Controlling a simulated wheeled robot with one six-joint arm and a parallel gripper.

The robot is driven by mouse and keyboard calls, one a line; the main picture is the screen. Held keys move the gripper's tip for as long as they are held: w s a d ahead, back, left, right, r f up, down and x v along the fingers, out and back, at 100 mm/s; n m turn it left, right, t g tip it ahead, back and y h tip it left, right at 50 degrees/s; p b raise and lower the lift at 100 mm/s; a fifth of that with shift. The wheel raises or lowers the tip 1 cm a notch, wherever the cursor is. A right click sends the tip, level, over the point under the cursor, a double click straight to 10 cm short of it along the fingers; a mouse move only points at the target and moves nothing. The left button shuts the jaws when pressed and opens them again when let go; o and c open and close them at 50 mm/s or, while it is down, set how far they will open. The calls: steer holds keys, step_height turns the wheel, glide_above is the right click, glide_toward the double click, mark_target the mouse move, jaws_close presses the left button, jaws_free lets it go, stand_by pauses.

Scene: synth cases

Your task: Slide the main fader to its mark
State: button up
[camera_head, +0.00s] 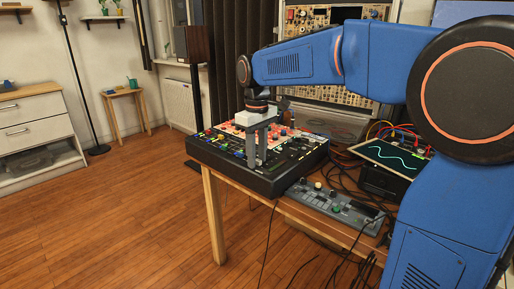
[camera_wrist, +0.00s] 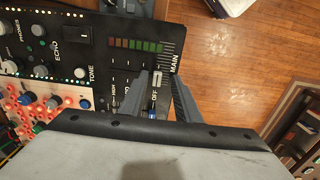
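The mixer console (camera_head: 285,180) lies on the wooden table's left end. In the wrist view its black panel carries the label MAIN (camera_wrist: 174,63) beside a scale of light tick marks (camera_wrist: 167,50). A small pale piece (camera_wrist: 157,77), perhaps the main fader's cap or its mark, shows between the fingertips; I cannot tell which. A small blue-and-white piece (camera_wrist: 152,111) sits lower between the fingers. My gripper (camera_head: 257,160) points down over the console's front part. In the wrist view my gripper (camera_wrist: 160,80) has its fingers apart, with panel visible between them. Finger contact is unclear.
Knobs and lit buttons (camera_wrist: 38,103) crowd the panel's left side. A grey control box (camera_head: 335,205) lies nearer on the table, among loose cables. An oscilloscope (camera_head: 392,157) stands to the right. Open wooden floor (camera_head: 130,220) lies left of the table.

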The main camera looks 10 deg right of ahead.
mark_target(257, 161)
step_height(257, 161, up, 17)
steer(key=shift+r, duration=0.2)
stand_by(0.4)
steer(key=s+d+f+m+t, duration=0.1)
steer(key=s+d+f, duration=0.3)
steer(key=s+f, duration=0.5)
steer(key=s+d+f+m+t, duration=0.2)
steer(key=s+d+f+m, duration=0.1)
steer(key=s+f, duration=0.6)
steer(key=s+d+f+m+t, duration=0.1)
steer(key=s+d+f+m, duration=0.2)
steer(key=s+d+f, duration=0.3)
steer(key=s+f, duration=0.3)
steer(key=s, duration=0.2)
steer(key=shift+s+f+t, duration=0.2)
steer(key=shift+f+t, duration=0.2)
steer(key=shift+d, duration=0.1)
stand_by(0.6)
